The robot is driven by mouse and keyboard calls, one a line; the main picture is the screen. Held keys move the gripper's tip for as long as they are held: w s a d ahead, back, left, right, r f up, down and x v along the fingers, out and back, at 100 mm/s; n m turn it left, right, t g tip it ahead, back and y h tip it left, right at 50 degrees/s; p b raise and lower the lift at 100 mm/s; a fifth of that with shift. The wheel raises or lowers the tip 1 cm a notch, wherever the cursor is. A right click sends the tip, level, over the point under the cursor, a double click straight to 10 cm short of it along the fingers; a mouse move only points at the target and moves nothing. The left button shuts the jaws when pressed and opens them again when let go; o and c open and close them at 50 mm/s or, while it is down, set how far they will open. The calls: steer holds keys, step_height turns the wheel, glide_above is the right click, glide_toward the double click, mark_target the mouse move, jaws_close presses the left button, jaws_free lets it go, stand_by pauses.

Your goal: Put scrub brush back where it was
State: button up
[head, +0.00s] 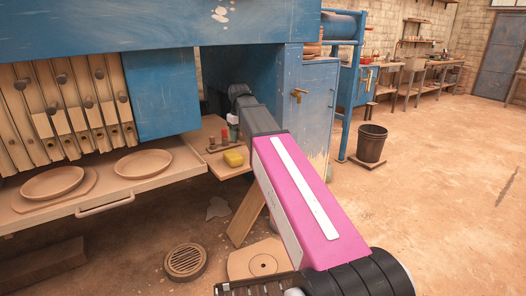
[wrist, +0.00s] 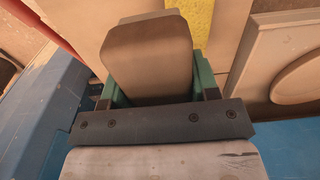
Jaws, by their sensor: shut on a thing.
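My gripper (wrist: 154,82) shows in the wrist view, with a green finger on each side of a brown block with rounded corners. This block, which I take to be the scrub brush (wrist: 148,48), is clamped between the fingers and sticks out beyond them. Its bristles cannot be made out. In the head view my arm reaches to the dark opening in the blue press (head: 165,95), and the gripper and brush are hidden there. Whether the brush touches any surface cannot be told.
A small wooden shelf (head: 223,172) below the opening holds a yellow sponge (head: 233,158) and small bottles. To its left, two round dishes (head: 52,182) stand on a ledge. A blue cabinet (head: 316,105) stands close on the right. A dark bucket (head: 371,143) stands on the open floor.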

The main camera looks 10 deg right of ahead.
steer(key=w+d+f, duration=0.1)
steer(key=d+f, duration=0.1)
steer(key=w+d+f, duration=0.1)
steer(key=w+d, duration=0.1)
steer(key=d, duration=0.1)
steer(key=w+d+f, duration=0.1)
steer(key=d+f, duration=0.1)
steer(key=d, duration=0.1)
steer(key=shift+w+d+f, duration=0.1)
steer(key=shift+w+f, duration=0.15)
steer(key=shift+f, duration=2.15)
steer(key=o, duration=0.8)
steer(key=shift+f, duration=0.1)
steer(key=shift+o, duration=0.2)
step_height(320, 180, up, 12)
steer(key=shift+s, duration=0.1)
